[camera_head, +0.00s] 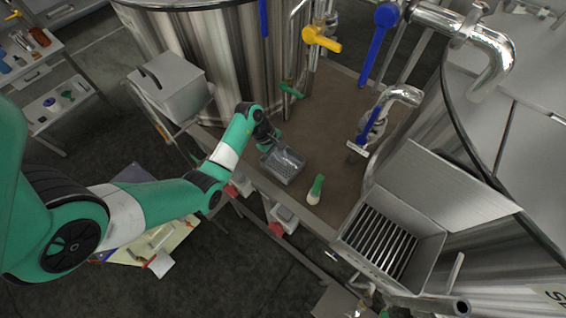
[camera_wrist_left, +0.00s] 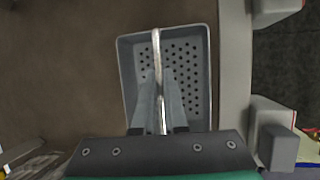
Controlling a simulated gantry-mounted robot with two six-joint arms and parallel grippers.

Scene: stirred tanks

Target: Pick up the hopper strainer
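The hopper strainer (camera_head: 282,165) is a small grey rectangular basket with a perforated bottom, on the brown bench top near its front edge. In the left wrist view the strainer (camera_wrist_left: 190,45) fills the middle, with a thin bright handle bar (camera_wrist_left: 156,45) running lengthwise over it. My left gripper (camera_head: 268,138) is at the strainer's far left side in the head view. In the wrist view my left gripper's fingers (camera_wrist_left: 160,75) are close together, one on each side of the bar, and appear shut on it. My right gripper is not in view.
A green-and-white brush-like item (camera_head: 315,190) lies right of the strainer. A metal hopper with a barred grate (camera_head: 380,245) stands at lower right. Steel tanks (camera_head: 215,60) and blue-handled valves (camera_head: 380,40) stand behind. The bench (camera_head: 320,130) is clear behind the strainer.

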